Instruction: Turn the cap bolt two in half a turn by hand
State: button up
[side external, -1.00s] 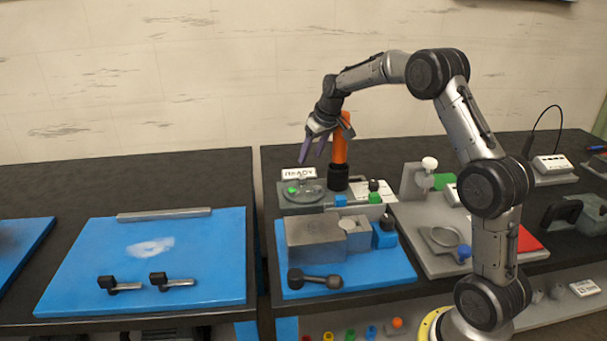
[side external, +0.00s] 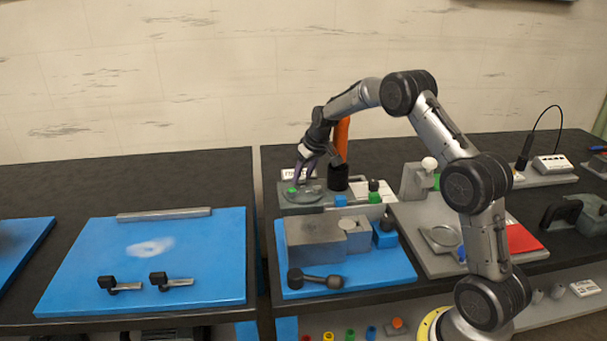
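My gripper (side external: 301,181) points down with its purple fingers low over a grey round dish (side external: 309,196) on the grey stand at the back of the middle bench. Its two fingers look apart. A small green piece (side external: 293,190) sits at the dish's left, close to the fingertips; I cannot tell whether they touch it. Two black-headed pieces with silver shanks, one at left (side external: 118,285) and one at right (side external: 170,280), lie on the left blue mat. No piece is clearly marked as cap bolt two.
An orange-handled tool stands in a black cup (side external: 337,178) just right of my gripper. A white sign (side external: 291,174) is partly hidden behind the fingers. Grey blocks (side external: 313,241) and a black lever (side external: 314,280) sit on the blue mat in front.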

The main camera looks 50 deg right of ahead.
grip_shut()
jog(key=shift+m, duration=0.3)
jog(key=m, duration=0.1)
jog(key=m+h, duration=0.1)
jog(key=m, duration=0.1)
jog(key=shift+w+a+m+g+h, duration=0.1)
jog(key=shift+a+m+g+h, duration=0.1)
jog(key=shift+m+g+h, duration=0.1)
jog(key=m+g+h, duration=0.1)
jog(key=m, duration=0.3)
jog(key=shift+w+a+m, duration=0.1)
jog(key=shift+m, duration=0.2)
jog(key=m, duration=0.1)
jog(key=m+g, duration=0.1)
jog(key=m, duration=0.1)
jog(key=m+g+h, duration=0.1)
jog(key=m, duration=0.1)
jog(key=shift+w+r, duration=0.1)
jog(key=shift+w, duration=0.15)
jog(key=shift+w+m+g, duration=0.1)
jog(key=shift+m+g, duration=0.6)
jog(key=shift+m, duration=1)
jog(key=shift+r, duration=0.1)
